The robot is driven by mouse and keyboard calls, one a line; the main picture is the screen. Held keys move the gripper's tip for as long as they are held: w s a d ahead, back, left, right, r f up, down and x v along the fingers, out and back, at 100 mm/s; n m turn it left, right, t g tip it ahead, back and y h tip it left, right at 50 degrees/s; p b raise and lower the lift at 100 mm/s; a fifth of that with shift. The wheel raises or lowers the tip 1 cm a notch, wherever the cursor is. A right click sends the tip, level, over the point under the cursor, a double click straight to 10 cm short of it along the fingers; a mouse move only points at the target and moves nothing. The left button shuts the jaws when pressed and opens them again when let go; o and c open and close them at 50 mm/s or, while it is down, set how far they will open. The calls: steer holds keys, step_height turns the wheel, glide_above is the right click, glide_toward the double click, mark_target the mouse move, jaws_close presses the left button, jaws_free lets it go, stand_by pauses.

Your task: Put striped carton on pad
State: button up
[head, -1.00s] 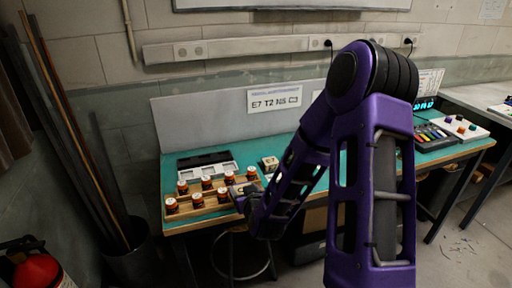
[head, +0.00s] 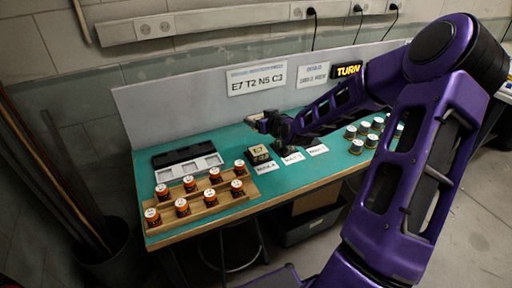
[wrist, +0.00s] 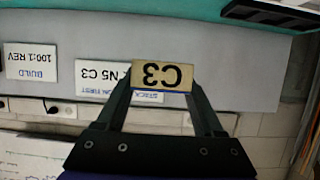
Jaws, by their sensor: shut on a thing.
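My gripper (head: 256,120) is above the bench near the back panel, at the end of my purple arm. In the wrist view, its two fingers (wrist: 161,85) are shut on a small cream carton (wrist: 162,74) marked C3, which appears upside down there. A blue line runs along one edge; I cannot make out stripes. The held carton is too small to tell clearly in the head view. A cream block (head: 259,150) sits on a dark base on the bench, below my gripper and behind a white label (head: 266,167). I cannot tell which surface is the pad.
A wooden rack (head: 208,208) with several orange jars stands at the front left. A black tray (head: 183,152) and a white tray (head: 190,168) lie behind it. Several grey-lidded pots (head: 364,131) stand at right. A sign (head: 256,78) hangs on the back panel.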

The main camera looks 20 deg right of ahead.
mark_target(258, 149)
steer(key=shift+f+b, duration=0.5)
steer(key=shift+f, duration=4.25)
steer(key=shift+f, duration=0.25)
steer(key=o, duration=1.4)
steer(key=shift+r, duration=0.15)
